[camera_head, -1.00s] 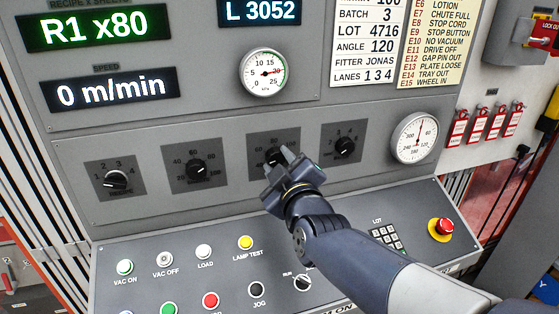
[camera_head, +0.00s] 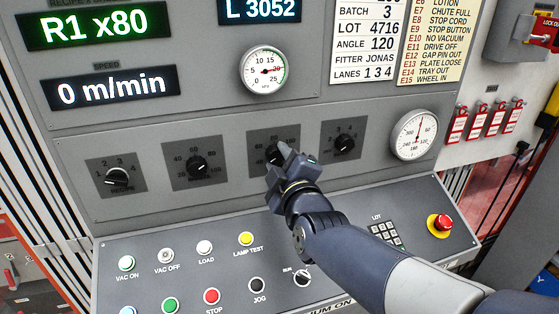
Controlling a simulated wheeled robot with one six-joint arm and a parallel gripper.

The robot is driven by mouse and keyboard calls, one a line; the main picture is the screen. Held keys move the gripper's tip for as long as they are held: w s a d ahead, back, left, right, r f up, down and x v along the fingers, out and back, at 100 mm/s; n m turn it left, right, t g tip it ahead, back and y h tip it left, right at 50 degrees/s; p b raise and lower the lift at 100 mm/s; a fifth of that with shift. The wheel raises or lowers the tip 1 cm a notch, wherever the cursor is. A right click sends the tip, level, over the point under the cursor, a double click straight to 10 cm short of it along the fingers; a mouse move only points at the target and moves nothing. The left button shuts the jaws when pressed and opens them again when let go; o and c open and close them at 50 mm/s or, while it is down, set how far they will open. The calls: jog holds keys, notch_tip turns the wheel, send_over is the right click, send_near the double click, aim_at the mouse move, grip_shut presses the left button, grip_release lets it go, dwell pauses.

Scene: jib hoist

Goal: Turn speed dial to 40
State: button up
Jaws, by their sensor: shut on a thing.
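My gripper (camera_head: 280,160) is at the third dial (camera_head: 274,155) from the left in the row of dials on the grey panel. It is shut on that dial's black knob, which it mostly hides. The gripper also covers the label and part of the scale, so I cannot read the name or the setting. A part of the scale, with a mark near 60, shows above the fingers. The speed display (camera_head: 116,88) reads 0 m/min.
Other black dials stand at left (camera_head: 117,177), at centre left (camera_head: 196,164) and just right of my gripper (camera_head: 344,143). A round gauge (camera_head: 415,135) is further right. Below is a sloped console with coloured buttons (camera_head: 212,296) and a red stop button (camera_head: 440,224).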

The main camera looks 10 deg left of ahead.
jog(key=o, duration=1)
jog(key=v, duration=1)
jog(key=shift+s, duration=0.35)
jog(key=shift+w+d, duration=0.1)
jog(key=shift+x, duration=5.25)
